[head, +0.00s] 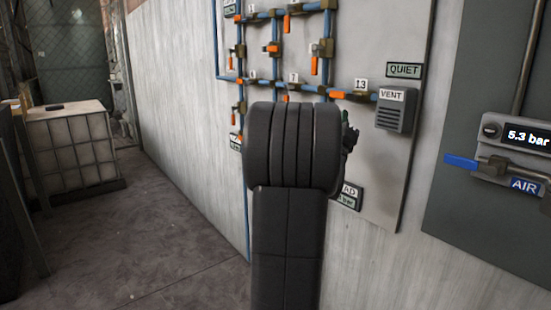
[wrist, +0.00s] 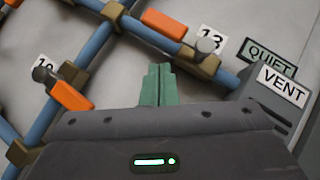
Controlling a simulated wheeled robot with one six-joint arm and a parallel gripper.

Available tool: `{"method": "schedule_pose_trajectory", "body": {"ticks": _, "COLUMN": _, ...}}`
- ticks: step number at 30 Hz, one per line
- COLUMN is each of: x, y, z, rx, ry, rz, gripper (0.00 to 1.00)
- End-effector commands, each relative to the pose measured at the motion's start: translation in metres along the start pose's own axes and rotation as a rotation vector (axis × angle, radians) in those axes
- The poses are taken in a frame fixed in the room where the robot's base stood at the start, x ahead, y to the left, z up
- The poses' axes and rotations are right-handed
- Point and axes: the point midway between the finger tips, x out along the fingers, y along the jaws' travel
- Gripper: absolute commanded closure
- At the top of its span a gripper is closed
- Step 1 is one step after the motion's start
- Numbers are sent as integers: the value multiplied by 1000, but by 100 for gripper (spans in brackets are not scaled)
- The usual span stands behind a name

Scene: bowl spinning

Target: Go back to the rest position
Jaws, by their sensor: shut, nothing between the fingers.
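My gripper (wrist: 157,85) shows in the wrist view with its green fingers together and nothing between them. It faces the pipe panel, and the fingertips appear over the bare panel between blue pipes. In the head view my dark arm stands in the middle and hides the lower part of the panel. Only a small green-dark bit of my gripper (head: 350,137) shows at the arm's right side, below the vent.
The wall panel (head: 390,180) carries blue pipes with several orange-handled valves (head: 273,48). A grey VENT box (head: 392,110) sits at its right. Further right is a gauge panel (head: 470,110) with a blue AIR lever (head: 461,161). The floor at left (head: 130,230) is clear.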

Motion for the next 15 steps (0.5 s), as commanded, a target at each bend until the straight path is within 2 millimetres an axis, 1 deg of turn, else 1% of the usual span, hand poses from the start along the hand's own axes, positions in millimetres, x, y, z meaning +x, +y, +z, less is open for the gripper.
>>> {"method": "schedule_pose_trajectory", "body": {"ticks": 1, "x": 2, "y": -4, "z": 2, "rx": -13, "ry": 1, "rz": 14, "gripper": 100}}
{"method": "schedule_pose_trajectory", "body": {"ticks": 15, "x": -4, "y": -5, "z": -4, "rx": -76, "ry": 0, "rz": 76, "gripper": 100}}
